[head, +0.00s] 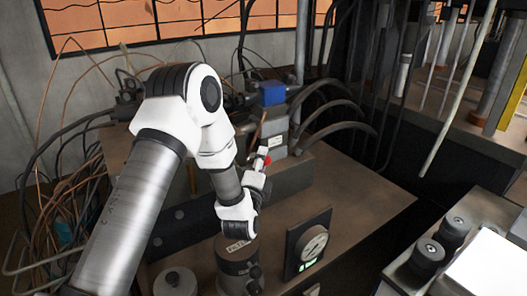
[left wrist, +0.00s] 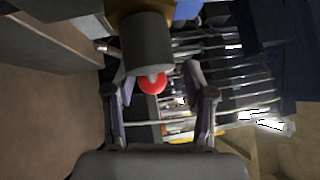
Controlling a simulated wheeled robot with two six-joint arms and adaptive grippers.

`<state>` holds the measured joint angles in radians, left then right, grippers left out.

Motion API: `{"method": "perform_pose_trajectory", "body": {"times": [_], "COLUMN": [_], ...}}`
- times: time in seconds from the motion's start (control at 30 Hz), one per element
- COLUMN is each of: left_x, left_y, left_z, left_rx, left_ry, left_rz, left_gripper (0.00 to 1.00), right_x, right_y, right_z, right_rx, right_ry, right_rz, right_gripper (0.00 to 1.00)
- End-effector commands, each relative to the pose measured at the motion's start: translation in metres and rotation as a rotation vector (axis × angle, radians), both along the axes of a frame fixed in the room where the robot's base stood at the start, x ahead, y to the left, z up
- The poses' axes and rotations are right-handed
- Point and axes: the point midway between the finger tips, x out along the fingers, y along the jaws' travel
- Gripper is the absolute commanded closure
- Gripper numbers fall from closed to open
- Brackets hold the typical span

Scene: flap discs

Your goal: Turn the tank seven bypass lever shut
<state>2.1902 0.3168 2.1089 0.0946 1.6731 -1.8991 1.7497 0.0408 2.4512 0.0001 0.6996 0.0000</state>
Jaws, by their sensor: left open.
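A red ball knob (head: 267,160), which looks like the end of the lever, shows beside the valve block (head: 277,130) in the head view. In the left wrist view the red knob (left wrist: 152,84) sits between the fingers, below a dark grey cylinder (left wrist: 147,42). My left gripper (head: 262,160) is open around the knob, with a gap to the finger on the right; I cannot tell whether either finger touches it. The lever's shaft is mostly hidden by the gripper and the cylinder. No tank number is readable. My right gripper is not in view.
A blue box (head: 272,93) tops the valve block, with thick dark hoses (head: 345,108) running right. A round gauge (head: 314,243) and a canister labelled like "FILTER" (head: 238,268) stand in front. Loose copper wires (head: 75,190) hang at left. The bench's right part (head: 375,205) is bare.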

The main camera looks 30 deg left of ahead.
Motion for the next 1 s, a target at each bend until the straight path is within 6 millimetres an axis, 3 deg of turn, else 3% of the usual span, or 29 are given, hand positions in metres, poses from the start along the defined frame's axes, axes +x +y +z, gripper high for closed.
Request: {"method": "perform_pose_trajectory", "body": {"times": [0.13,0.4,0.43,0.57,1.0], "left_x": [0.019,0.023,0.023,0.023,0.032], "left_y": [0.008,0.009,0.009,0.009,0.015], "left_z": [0.004,0.003,0.003,0.003,0.005], "left_rx": [0.0,-0.001,-0.001,-0.001,-0.017], "left_ry": [0.0,0.002,0.002,0.002,-0.04], "left_rz": [0.001,0.0,0.0,0.0,0.001], "left_gripper": [0.46,0.46,0.53,0.99,1.0], "right_x": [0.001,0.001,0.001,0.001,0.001], "right_y": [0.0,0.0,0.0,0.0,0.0], "right_z": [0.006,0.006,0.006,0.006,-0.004], "right_rx": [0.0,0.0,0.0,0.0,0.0], "right_ry": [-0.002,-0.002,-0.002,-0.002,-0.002], "right_rz": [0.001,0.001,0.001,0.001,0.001], "right_gripper": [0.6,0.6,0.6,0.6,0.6]}}
